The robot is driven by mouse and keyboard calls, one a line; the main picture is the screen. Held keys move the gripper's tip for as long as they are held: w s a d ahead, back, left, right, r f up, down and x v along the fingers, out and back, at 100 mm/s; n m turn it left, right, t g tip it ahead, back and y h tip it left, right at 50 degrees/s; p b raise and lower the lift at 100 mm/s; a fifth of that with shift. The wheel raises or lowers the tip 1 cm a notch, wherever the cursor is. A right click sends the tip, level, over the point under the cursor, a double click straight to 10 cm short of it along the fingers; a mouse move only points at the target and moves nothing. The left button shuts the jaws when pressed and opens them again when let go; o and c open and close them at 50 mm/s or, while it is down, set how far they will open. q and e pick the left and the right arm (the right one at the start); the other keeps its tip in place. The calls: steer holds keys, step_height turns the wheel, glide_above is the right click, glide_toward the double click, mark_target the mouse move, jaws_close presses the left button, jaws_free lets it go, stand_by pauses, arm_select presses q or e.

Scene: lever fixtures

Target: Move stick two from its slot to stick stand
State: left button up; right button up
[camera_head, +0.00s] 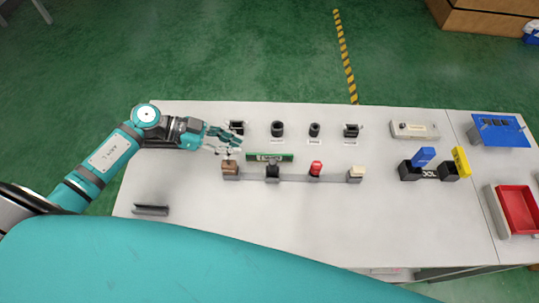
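My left gripper (236,142) reaches in from the left and hangs over the table, between the far-left black holder (237,127) and the brown block (230,168). Its fingers look spread, with nothing visible between them. A blue stick-like piece (424,155) and a yellow one (461,162) stand tilted in black bases (410,171) at the right of the table. I cannot tell which piece is stick two or which fixture is the stick stand, as the labels are too small to read. My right gripper is not in view.
Several black holders stand behind. A white box (414,130), blue panel (500,130) and red bin (518,208) are right. A grey tray (151,210) lies left.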

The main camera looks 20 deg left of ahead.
mark_target(266, 154)
arm_select(q)
steer(key=x, duration=0.4)
steer(key=shift+w+d+f, duration=0.1)
steer(key=shift+w+d, duration=0.05)
steer(key=shift+d, duration=0.05)
steer(key=p+x, duration=0.1)
steer(key=x, duration=0.5)
steer(key=shift+d+f, duration=0.15)
steer(key=shift+d, duration=0.05)
jaws_close()
